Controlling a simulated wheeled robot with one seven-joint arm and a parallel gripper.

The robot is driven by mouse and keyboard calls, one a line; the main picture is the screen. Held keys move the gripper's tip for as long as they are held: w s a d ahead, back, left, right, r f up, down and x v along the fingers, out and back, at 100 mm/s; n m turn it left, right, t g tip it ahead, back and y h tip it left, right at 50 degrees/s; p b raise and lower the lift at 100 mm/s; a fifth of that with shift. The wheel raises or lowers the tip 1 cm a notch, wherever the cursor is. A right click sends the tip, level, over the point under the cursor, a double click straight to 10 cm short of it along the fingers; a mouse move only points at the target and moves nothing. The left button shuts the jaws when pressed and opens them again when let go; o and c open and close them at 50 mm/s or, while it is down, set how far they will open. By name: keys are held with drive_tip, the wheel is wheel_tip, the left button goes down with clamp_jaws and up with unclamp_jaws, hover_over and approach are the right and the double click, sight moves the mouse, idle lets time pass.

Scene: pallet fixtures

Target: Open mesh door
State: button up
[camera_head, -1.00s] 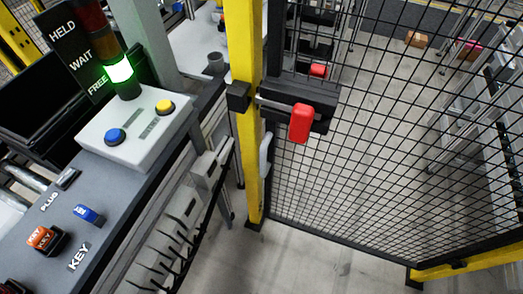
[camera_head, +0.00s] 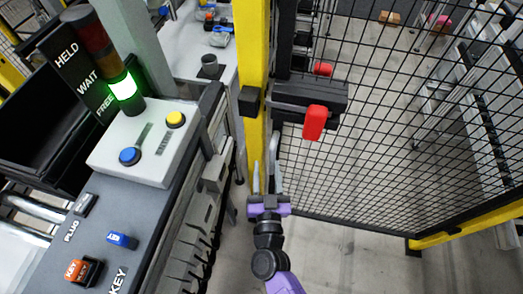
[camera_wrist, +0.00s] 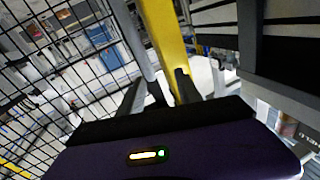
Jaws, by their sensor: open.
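The black mesh door (camera_head: 390,130) stands closed against the yellow post (camera_head: 254,60); it also shows in the wrist view (camera_wrist: 50,60). A dark latch box (camera_head: 290,92) with a red handle (camera_head: 314,122) sits on the door's upper post side. A pale grey pull handle, seen clearly earlier below the latch, is now largely hidden by my gripper. My gripper (camera_head: 266,176) is open, below the latch and close to the post. In the wrist view, a pale upright bar (camera_wrist: 139,42) and the yellow post (camera_wrist: 162,40) rise beyond the open fingers (camera_wrist: 157,92); contact cannot be told.
A grey console (camera_head: 150,215) stands left, with a box (camera_head: 145,145) bearing blue and yellow buttons. Its stack light (camera_head: 123,87) glows green beside FREE. An orange key block (camera_head: 80,270) and blue key block (camera_head: 122,240) sit on it.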

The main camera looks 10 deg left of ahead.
sight(273, 157)
drive_tip(key=shift+n+h, duration=0.4)
drive_tip(key=shift+h, duration=0.1)
drive_tip(key=shift+w+d+f+b, duration=0.15)
drive_tip(key=shift+w+f, duration=0.3)
drive_tip(key=shift+w, duration=0.8)
drive_tip(key=shift+w+f+b, duration=0.2)
drive_tip(key=shift+w+f, duration=0.2)
drive_tip(key=shift+w, duration=0.8)
drive_tip(key=shift+w+d+f+b, duration=0.15)
drive_tip(key=shift+w+f, duration=0.3)
drive_tip(key=shift+w, duration=0.8)
clamp_jaws()
